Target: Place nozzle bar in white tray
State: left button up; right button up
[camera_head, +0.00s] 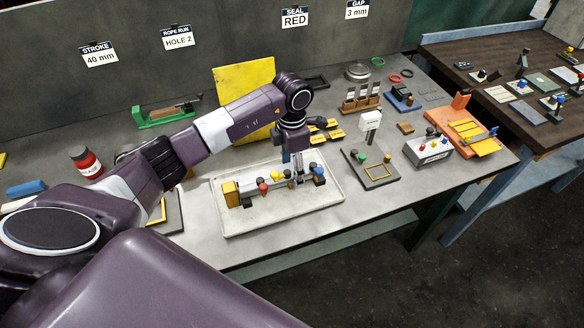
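The white tray (292,214) lies on the grey bench near its front edge. A long grey bar with a yellow end block and several coloured knobs, which looks like the nozzle bar (268,190), lies lengthwise inside the tray. My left gripper (298,175) points down over the right part of this bar, its fingers at the bar or very close to it. The fingers are small and partly merge with the bar, so I cannot tell whether they grip it. My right gripper is not in view.
A dark plate with a yellow frame (379,171) stands right of the tray. A grey control box (428,150) and an orange fixture (462,125) are further right. A yellow panel (243,88) stands behind my arm. A red-and-black bottle (87,163) is at left.

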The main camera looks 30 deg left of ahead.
pick_arm(q)
jog(key=shift+r, duration=0.1)
jog(key=shift+r, duration=0.2)
notch_tip(320, 180, up, 12)
jog(key=b, duration=0.3)
jog(key=shift+f+b, duration=0.2)
jog(key=shift+b, duration=0.1)
jog(key=shift+f, duration=0.1)
